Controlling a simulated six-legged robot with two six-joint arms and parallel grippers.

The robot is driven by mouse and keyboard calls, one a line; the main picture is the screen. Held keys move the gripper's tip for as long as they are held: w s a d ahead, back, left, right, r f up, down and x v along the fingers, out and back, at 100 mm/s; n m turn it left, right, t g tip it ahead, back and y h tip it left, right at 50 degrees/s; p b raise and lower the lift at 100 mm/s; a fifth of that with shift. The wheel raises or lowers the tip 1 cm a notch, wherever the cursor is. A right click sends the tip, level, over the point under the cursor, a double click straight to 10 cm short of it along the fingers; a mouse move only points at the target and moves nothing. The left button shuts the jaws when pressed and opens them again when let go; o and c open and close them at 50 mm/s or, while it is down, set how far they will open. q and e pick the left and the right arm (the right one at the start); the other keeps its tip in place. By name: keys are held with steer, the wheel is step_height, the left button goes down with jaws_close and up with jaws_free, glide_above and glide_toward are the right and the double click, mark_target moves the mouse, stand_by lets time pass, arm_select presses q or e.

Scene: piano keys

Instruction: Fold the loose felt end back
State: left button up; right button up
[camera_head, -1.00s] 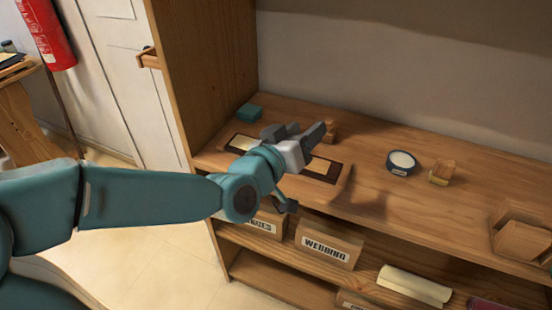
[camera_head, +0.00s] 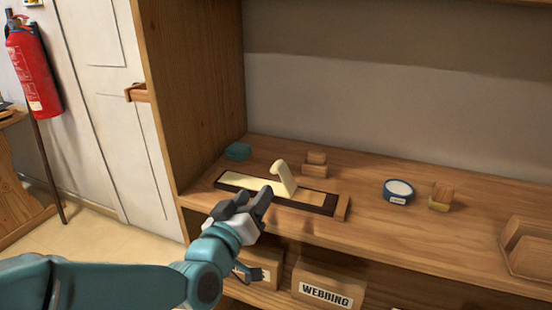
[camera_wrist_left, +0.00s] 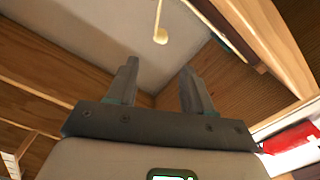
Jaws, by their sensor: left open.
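A cream felt strip (camera_head: 240,181) lies flat in a long dark-bordered base on the wooden shelf in the head view. Its loose end (camera_head: 284,178) stands up near the middle, with its top curled to the left. My left gripper (camera_head: 254,201) is open and empty in front of the base, near the shelf's front edge. It is below and left of the loose end and looks apart from it. The left wrist view shows the parted fingers (camera_wrist_left: 159,68) with nothing between them. My right gripper is out of view.
A teal block (camera_head: 238,151) lies behind the base, and small wooden blocks (camera_head: 315,165) lie behind the loose end. A blue round tin (camera_head: 398,191) and a wooden-topped block (camera_head: 441,196) stand to the right. A tall wooden side panel (camera_head: 190,90) bounds the left.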

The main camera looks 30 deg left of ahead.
mark_target(281, 164)
arm_select(q)
steer(key=p+x, duration=0.3)
steer(key=x, duration=0.2)
steer(key=shift+w+r+p, duration=0.1)
steer(key=shift+w+p, duration=0.05)
steer(key=shift+p, duration=0.15)
steer(key=p+x, duration=0.1)
steer(key=x, duration=0.7)
steer(key=shift+w, duration=0.2)
jaws_close()
steer(key=shift+d+b, duration=0.3)
steer(key=shift+b, duration=0.45)
steer(key=shift+d+r, duration=0.15)
steer(key=shift+r, duration=0.05)
steer(key=shift+w+r, duration=0.1)
jaws_free()
steer(key=shift+d, duration=0.1)
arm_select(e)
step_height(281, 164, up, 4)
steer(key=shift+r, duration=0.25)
